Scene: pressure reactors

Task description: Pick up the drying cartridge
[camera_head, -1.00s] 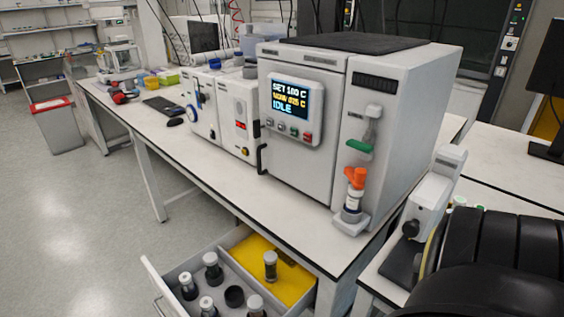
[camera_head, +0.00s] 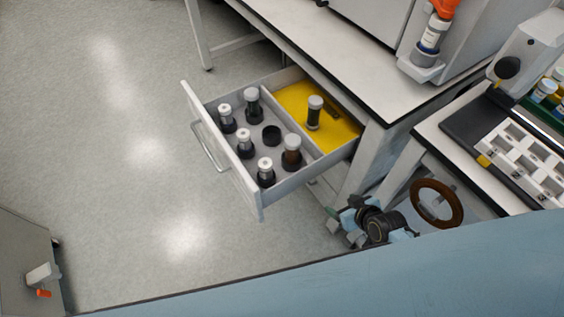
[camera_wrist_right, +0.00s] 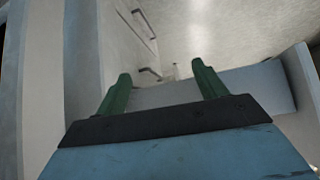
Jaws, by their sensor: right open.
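An open drawer (camera_head: 240,183) shows in the head view. Its grey compartment holds several upright dark cartridges with pale or brown tops, such as one with a brown body (camera_head: 291,152), and one empty round socket (camera_head: 271,135). A single cartridge with a grey cap (camera_head: 314,112) stands in the yellow compartment (camera_head: 345,130). I cannot tell which is the drying cartridge. My right gripper (camera_head: 343,221) is below and right of the drawer in the picture, apart from the cartridges. In the right wrist view its green fingers (camera_wrist_right: 161,90) are spread with nothing between them. My left gripper is not in view.
The bench (camera_head: 345,70) overhangs the drawer's back. An orange-topped cartridge (camera_head: 432,35) stands in a holder on the machine. A side table (camera_head: 450,150) at the right carries a white rack (camera_head: 520,165). Floor left of the drawer is free.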

